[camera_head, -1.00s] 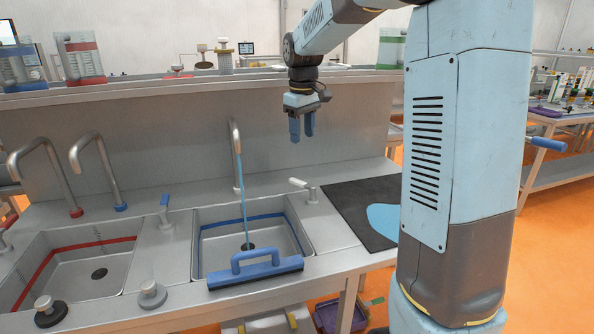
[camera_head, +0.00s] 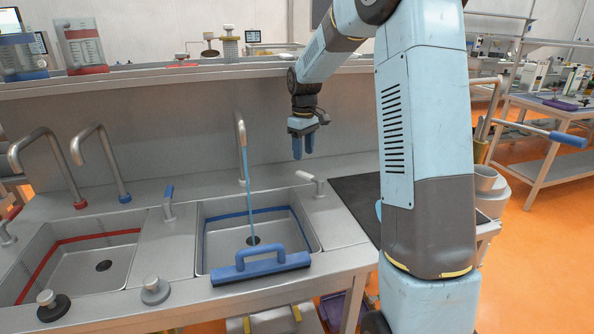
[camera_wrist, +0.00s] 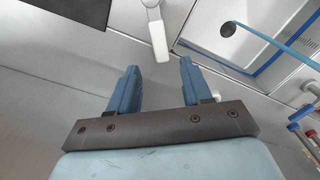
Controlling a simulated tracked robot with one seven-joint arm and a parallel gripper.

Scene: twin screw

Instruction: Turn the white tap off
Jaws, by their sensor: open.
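The white tap handle (camera_head: 312,181) stands on the counter at the back right corner of the right sink, its lever pointing to the back left. In the wrist view the white lever (camera_wrist: 159,42) lies just beyond my fingertips, roughly in line with the gap between them. My gripper (camera_head: 303,157) hangs above the counter, fingers down, near the handle in the picture. It is open and empty, its two blue fingers (camera_wrist: 160,70) apart. A blue stream of water (camera_head: 248,190) runs from the curved metal spout (camera_head: 239,130) into the right sink (camera_head: 226,258).
A blue-handled tool (camera_head: 261,266) lies across the sink's front edge. A blue tap handle (camera_head: 168,200) stands left of the sink. Two more curved spouts rise farther left. A dark mat (camera_head: 358,200) covers the counter on the right. A back wall and shelf stand behind.

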